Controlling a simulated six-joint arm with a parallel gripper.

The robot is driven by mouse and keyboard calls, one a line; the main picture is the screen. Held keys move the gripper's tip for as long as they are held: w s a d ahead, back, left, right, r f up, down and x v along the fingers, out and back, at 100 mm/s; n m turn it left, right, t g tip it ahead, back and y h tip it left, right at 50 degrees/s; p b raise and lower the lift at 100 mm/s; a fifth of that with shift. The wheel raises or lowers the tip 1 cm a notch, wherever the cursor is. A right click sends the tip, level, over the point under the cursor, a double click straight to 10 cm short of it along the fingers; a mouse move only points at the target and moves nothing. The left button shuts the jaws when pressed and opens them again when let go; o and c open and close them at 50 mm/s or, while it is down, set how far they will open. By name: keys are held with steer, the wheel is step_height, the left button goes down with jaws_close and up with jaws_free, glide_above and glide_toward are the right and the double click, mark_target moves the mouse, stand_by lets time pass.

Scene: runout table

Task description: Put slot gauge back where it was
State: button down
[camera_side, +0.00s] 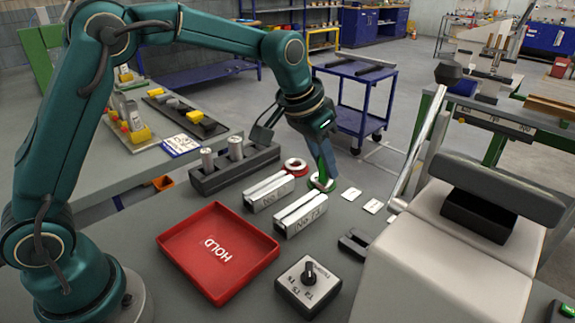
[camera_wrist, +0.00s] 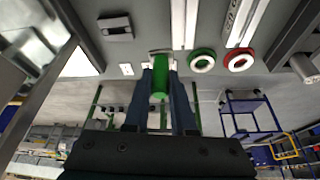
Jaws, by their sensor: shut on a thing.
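My gripper (camera_side: 326,172) is shut on a green-handled piece, which I take to be the slot gauge (camera_wrist: 160,80). In the wrist view the green handle lies between the two fingers, with a flat pale end beyond it. In the side view it is mostly hidden by the fingers, low over the table beside the green ring (camera_side: 314,186). I cannot tell whether it touches the table. Small white cards (camera_side: 351,194) lie just right of the gripper; one also shows in the wrist view (camera_wrist: 126,69).
Two slotted metal blocks (camera_side: 300,217) lie near the gripper. A red ring (camera_side: 295,166), a dark rack with cylinders (camera_side: 235,165), a red HOLD tray (camera_side: 190,240), a dark forked piece (camera_side: 354,243) and a selector box (camera_side: 308,288) stand around. A lever machine (camera_side: 440,250) is at right.

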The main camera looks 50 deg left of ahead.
steer(key=shift+a+r+m, duration=0.3)
steer(key=shift+r+m, duration=0.1)
steer(key=shift+w+d+f, duration=0.2)
steer(key=shift+d+f, duration=2.1)
steer(key=shift+d, duration=0.1)
steer(key=shift+w+d+f, duration=0.2)
steer(key=shift+d+f, duration=2.05)
steer(key=shift+d, duration=0.15)
steer(key=shift+f, duration=0.45)
steer(key=c, duration=0.7)
jaws_free()
steer(key=shift+c, duration=0.2)
steer(key=shift+r, duration=0.15)
